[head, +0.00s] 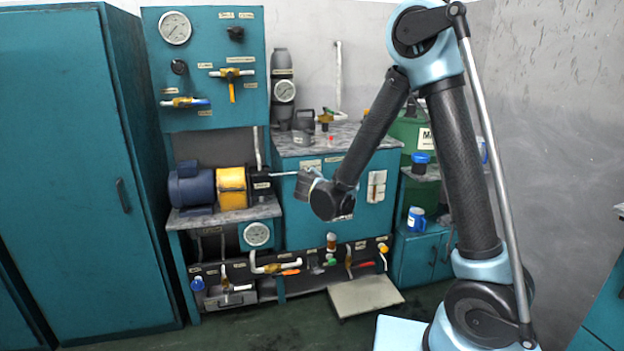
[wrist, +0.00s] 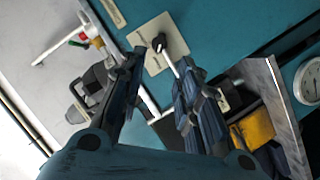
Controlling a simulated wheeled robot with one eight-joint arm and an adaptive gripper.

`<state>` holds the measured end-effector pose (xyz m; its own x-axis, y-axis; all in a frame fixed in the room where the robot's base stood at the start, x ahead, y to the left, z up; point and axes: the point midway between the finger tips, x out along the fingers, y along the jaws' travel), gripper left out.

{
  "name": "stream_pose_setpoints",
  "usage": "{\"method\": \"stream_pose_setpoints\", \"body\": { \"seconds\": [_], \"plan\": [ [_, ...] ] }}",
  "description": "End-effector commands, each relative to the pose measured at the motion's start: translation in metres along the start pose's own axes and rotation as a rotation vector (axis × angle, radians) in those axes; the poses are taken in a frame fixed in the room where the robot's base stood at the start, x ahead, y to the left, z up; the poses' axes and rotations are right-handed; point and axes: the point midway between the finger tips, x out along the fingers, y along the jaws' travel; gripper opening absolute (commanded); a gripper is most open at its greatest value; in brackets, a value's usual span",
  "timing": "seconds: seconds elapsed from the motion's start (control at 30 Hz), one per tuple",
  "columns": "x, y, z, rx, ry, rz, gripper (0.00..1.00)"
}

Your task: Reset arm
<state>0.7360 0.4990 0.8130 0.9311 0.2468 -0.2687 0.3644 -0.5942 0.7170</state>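My arm fills the right of the head view and reaches down and left, with its wrist low in front of the teal bench (head: 290,235). My gripper (head: 306,184) shows only in part there, beside the wrist, at the right end of a thin pale rod (head: 284,174). In the wrist view my gripper (wrist: 160,65) has its two dark fingers spread wide apart. A black knob on a pale lever (wrist: 158,43) and its cream plate (wrist: 153,62) show between and beyond the fingertips. I see nothing held; whether a finger touches the lever is unclear.
A blue and yellow motor (head: 231,188) sits left of the gripper on a low bench. A gauge panel (head: 205,60) stands behind it, and a tall teal cabinet (head: 75,170) at left. A pale platform (head: 364,295) lies low in front. Open floor shows at the bottom.

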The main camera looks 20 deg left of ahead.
Motion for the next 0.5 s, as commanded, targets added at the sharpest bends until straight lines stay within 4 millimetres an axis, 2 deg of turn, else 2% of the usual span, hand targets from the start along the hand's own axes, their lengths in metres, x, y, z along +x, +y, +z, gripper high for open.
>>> {"method": "stream_pose_setpoints", "body": {
  "seconds": [0.3, 0.37, 0.5],
  "plan": [
    [0.000, 0.004, 0.003, 0.003, -0.008, 0.001, 0.31],
    [0.001, 0.013, 0.008, 0.009, -0.025, 0.004, 0.31],
    [-0.001, 0.049, 0.035, 0.040, -0.103, 0.011, 0.31]
  ]
}}
